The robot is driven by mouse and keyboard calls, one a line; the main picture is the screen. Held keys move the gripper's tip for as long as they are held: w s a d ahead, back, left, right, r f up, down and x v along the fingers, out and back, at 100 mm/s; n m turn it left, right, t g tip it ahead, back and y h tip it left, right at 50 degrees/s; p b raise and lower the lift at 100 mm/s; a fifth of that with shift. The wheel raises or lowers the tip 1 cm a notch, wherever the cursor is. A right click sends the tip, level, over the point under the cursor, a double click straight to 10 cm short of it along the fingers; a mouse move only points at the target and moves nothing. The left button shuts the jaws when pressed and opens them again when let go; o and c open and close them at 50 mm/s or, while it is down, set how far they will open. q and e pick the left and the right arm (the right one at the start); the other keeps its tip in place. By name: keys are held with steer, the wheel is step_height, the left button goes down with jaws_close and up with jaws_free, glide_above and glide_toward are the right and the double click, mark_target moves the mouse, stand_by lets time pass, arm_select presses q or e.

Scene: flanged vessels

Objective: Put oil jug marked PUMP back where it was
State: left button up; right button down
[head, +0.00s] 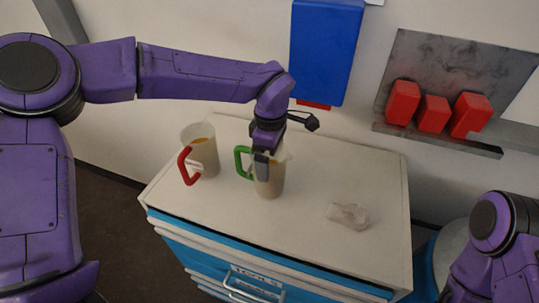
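A clear jug with a green handle (242,162) stands upright on the white cabinet top, with brownish liquid inside. My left gripper (262,167) points down at its handle side and covers part of its rim and wall. Whether the fingers are closed on it is hidden from this angle. A second clear jug with a red handle (205,155) stands to the left, also holding brownish liquid. It has a small pale label, too small to read, so I cannot tell which jug is marked PUMP. My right arm shows at the lower right, its gripper out of view.
A small clear object (348,215) lies on the right of the white cabinet top (305,235). The cabinet has blue edges and drawers. Red blocks (433,114) sit on a grey wall shelf, and a blue box (326,50) hangs on the wall. The top's front middle is clear.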

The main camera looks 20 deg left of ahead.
arm_select(q)
step_height(320, 180, up, 12)
steer(key=shift+r+b, duration=0.15)
steer(key=shift+b, duration=0.3)
stand_by(0.4)
